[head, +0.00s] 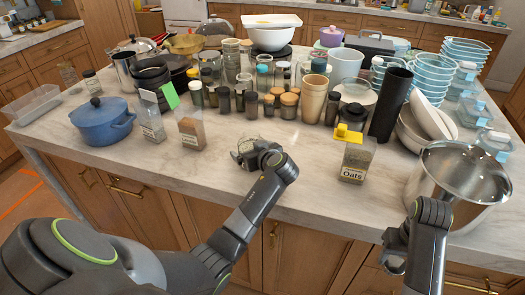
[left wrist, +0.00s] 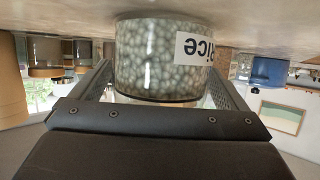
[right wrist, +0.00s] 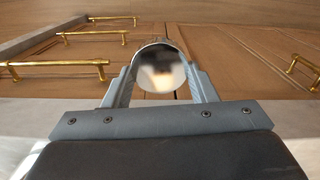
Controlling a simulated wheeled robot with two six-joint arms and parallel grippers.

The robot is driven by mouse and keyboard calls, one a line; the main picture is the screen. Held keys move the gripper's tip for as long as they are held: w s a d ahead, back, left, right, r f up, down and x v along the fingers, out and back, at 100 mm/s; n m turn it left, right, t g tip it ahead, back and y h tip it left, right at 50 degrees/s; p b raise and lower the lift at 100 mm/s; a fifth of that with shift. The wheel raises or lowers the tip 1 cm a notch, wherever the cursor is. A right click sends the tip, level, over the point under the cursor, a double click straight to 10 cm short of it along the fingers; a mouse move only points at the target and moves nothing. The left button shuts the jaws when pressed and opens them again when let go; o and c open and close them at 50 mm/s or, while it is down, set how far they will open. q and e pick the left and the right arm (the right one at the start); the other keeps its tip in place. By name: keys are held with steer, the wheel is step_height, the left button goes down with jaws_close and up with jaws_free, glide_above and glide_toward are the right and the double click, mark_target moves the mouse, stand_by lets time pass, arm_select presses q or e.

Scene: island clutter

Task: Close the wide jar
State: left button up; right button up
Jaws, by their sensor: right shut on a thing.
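The wide jar (left wrist: 158,60) is glass, full of pale beads, with a label reading "rice" that appears upside down in the left wrist view. In the head view the jar (head: 243,147) stands near the counter's front edge, partly hidden by my left gripper (head: 250,158). The left fingers are open, one on each side of the jar, with narrow gaps. My right gripper (head: 394,262) is shut on a round shiny lid (right wrist: 160,70), held in front of the counter, below its top. The lid is mostly hidden in the head view.
A yellow-topped oats container (head: 356,160) stands right of the jar, and a steel pot (head: 458,178) sits at the right edge. A blue pot (head: 102,122) and labelled containers (head: 191,133) are to the left. Crowded jars and cups stand behind. The front strip of counter is mostly clear.

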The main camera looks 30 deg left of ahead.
mark_target(252, 135)
arm_select(q)
steer(key=c, duration=1)
steer(key=shift+r, duration=0.1)
step_height(252, 135, up, 10)
steer(key=shift+b, duration=0.9)
arm_select(e)
steer(key=shift+f, duration=0.95)
arm_select(q)
steer(key=o, duration=0.6)
steer(key=c, duration=0.9)
